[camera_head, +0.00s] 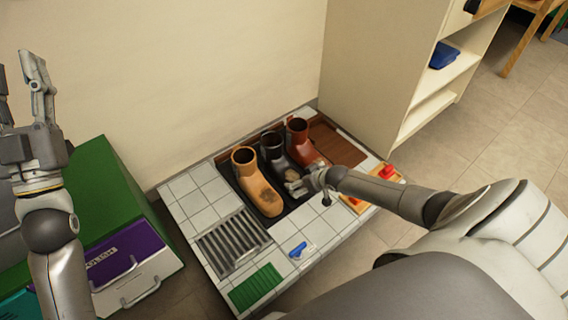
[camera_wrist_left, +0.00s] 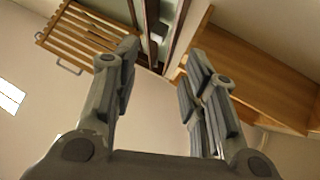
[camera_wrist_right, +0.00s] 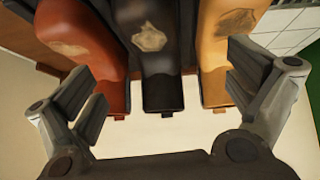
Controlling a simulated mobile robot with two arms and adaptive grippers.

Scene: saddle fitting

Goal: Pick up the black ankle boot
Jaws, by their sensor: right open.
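The black ankle boot (camera_head: 273,151) stands between a tan boot (camera_head: 256,184) and a red-brown boot (camera_head: 298,142) in a dark tray on the tiled top. In the right wrist view the black boot (camera_wrist_right: 163,60) is in the middle and shows a pale scuffed patch. My right gripper (camera_head: 303,183) is at the black boot's front part, hiding some of it. Its fingers (camera_wrist_right: 165,90) are open and spread wide, facing the boots. My left gripper (camera_head: 35,75) is raised at the far left, away from the boots. Its fingers (camera_wrist_left: 160,75) are apart and empty.
A metal grate (camera_head: 233,241), a green mat (camera_head: 256,287) and a blue-handled tool (camera_head: 298,249) are on the front of the tiled top. A red object (camera_head: 386,171) is at its right. A shelf unit (camera_head: 375,70) stands behind right; a green-topped box (camera_head: 105,190) stands left.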

